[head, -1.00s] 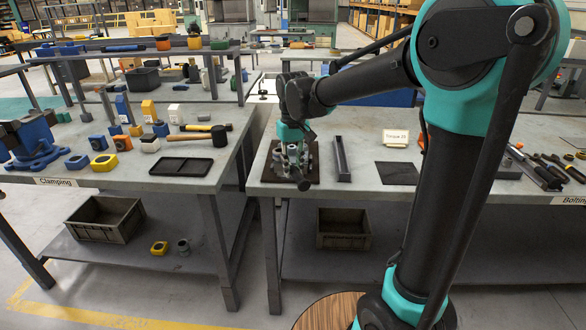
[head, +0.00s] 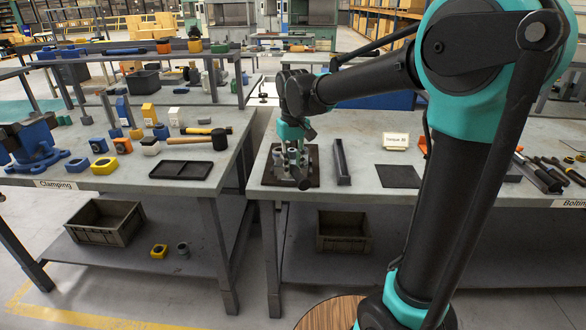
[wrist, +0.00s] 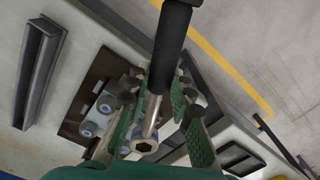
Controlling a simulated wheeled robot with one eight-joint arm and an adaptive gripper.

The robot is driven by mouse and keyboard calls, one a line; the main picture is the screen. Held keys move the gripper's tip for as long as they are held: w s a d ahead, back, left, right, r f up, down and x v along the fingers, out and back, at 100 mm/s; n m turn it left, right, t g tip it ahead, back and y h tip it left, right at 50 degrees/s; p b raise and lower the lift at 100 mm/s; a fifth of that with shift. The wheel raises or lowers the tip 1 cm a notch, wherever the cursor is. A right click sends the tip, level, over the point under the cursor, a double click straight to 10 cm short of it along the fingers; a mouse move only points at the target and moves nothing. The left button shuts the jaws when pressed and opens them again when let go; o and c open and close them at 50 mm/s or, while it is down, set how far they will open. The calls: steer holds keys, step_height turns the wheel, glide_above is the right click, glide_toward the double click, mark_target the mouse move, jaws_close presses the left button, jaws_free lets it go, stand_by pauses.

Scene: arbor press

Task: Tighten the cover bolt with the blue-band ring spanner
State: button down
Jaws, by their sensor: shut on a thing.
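My gripper (wrist: 155,120) is shut on a ring spanner with a black handle (wrist: 170,50) and a steel shank. Its ring end (wrist: 145,145) with a hex hole shows in the wrist view; no blue band is visible. In the head view my gripper (head: 292,148) is low over a steel fixture on a dark base plate (head: 268,178), and the black handle end (head: 304,184) points toward the front edge. Bolt heads (wrist: 89,129) show left of my finger in the wrist view. Whether the ring sits on the cover bolt cannot be told.
A dark channel-shaped tray (head: 342,162) lies right of the fixture, with a dark mat (head: 398,176) and a small sign (head: 396,141) beyond. Several tools lie at the far right. The left bench holds a mallet (head: 219,138) and a black tray (head: 181,170). A gap separates the benches.

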mark_target(293, 166)
steer(key=shift+r, duration=2.35)
